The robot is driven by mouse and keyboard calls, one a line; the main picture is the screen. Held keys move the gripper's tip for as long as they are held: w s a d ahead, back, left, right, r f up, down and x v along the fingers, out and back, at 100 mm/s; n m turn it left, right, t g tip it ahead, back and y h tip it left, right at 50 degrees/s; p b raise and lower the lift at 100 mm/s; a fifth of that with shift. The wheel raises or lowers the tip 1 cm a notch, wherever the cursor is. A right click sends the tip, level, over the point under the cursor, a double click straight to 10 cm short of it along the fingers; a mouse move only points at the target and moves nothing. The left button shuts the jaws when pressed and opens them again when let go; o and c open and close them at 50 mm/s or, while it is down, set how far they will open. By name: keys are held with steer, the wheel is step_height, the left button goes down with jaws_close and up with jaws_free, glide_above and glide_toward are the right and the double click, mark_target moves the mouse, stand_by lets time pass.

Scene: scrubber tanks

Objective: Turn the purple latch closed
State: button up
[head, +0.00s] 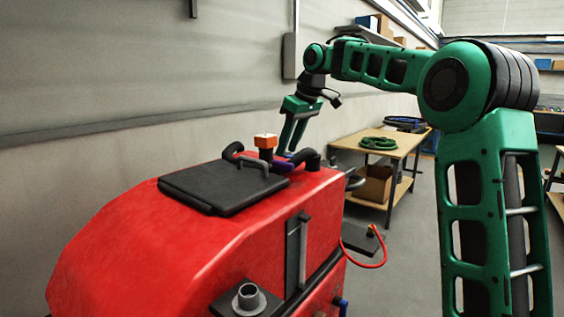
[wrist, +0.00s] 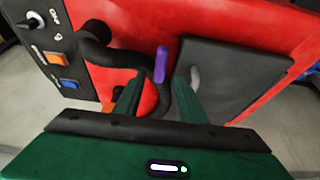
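The purple latch (wrist: 161,64) is a short rounded bar on top of the red machine, beside the edge of the black lid (wrist: 235,70). It stands roughly lengthwise in the wrist view. In the head view only a small part of the latch (head: 283,166) shows near the fingertips. My gripper (head: 290,152) points down over the machine's top. In the wrist view my gripper (wrist: 160,82) is open, its green fingers apart with the latch between and just beyond their tips. I cannot tell whether a finger touches it.
A black hose (wrist: 98,48) curves close to the latch on the left. A control panel (wrist: 45,45) with switches lies farther left. The orange cap (head: 265,141) stands on the machine near the fingers. A wooden table (head: 376,148) stands behind.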

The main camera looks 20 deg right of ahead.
mark_target(282, 161)
steer(key=shift+x, duration=2.6)
steer(key=shift+d, duration=0.1)
steer(key=shift+c, duration=0.6)
jaws_close()
